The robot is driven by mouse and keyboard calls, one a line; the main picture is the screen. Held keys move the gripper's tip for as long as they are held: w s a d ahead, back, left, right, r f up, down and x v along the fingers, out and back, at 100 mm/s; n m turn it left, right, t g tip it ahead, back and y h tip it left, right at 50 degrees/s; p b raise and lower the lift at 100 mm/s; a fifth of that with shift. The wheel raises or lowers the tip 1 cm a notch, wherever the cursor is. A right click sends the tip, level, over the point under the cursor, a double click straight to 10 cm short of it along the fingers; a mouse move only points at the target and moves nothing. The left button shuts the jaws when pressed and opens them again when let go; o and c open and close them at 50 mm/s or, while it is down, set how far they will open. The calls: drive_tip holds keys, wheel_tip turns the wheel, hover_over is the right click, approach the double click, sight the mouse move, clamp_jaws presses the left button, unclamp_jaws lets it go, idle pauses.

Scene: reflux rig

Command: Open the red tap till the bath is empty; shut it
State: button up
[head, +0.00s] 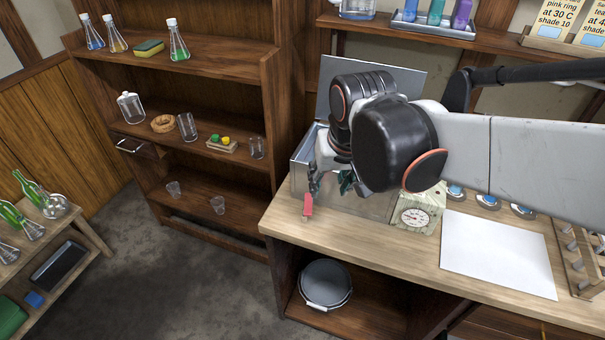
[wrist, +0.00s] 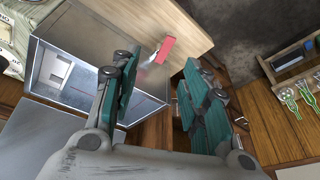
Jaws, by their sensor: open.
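The red tap (head: 307,204) sticks out low at the front left corner of the metal bath (head: 362,205), near the bench's left edge. The bath's lid stands raised at the back. My gripper (head: 330,184) is open and empty, just above and right of the tap. In the wrist view the red tap (wrist: 166,48) lies beyond the gap between the teal-padded fingers of my gripper (wrist: 162,72), apart from them. The bath (wrist: 112,48) is on the left there.
A grey basin (head: 326,282) sits on the shelf under the bench. A dial gauge (head: 414,217) stands right of the bath, with a white sheet (head: 497,253) farther right. Shelves with glassware (head: 180,50) are at left. The bench strip before the bath is clear.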

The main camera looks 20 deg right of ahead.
sight(308, 209)
drive_tip(key=w+f+g, duration=0.1)
drive_tip(key=w+f, duration=0.1)
drive_tip(key=f, duration=0.1)
drive_tip(key=w+a+f+m+g, duration=0.1)
drive_tip(key=w+f, duration=0.2)
drive_tip(key=w+a+f+m+g, duration=0.1)
drive_tip(key=w+f, duration=0.2)
drive_tip(key=shift+g, duration=0.4)
wheel_tip(308, 209, down, 9)
drive_tip(key=b, duration=0.6)
drive_tip(key=shift+c, duration=0.3)
drive_tip(key=shift+r, duration=0.25)
clamp_jaws()
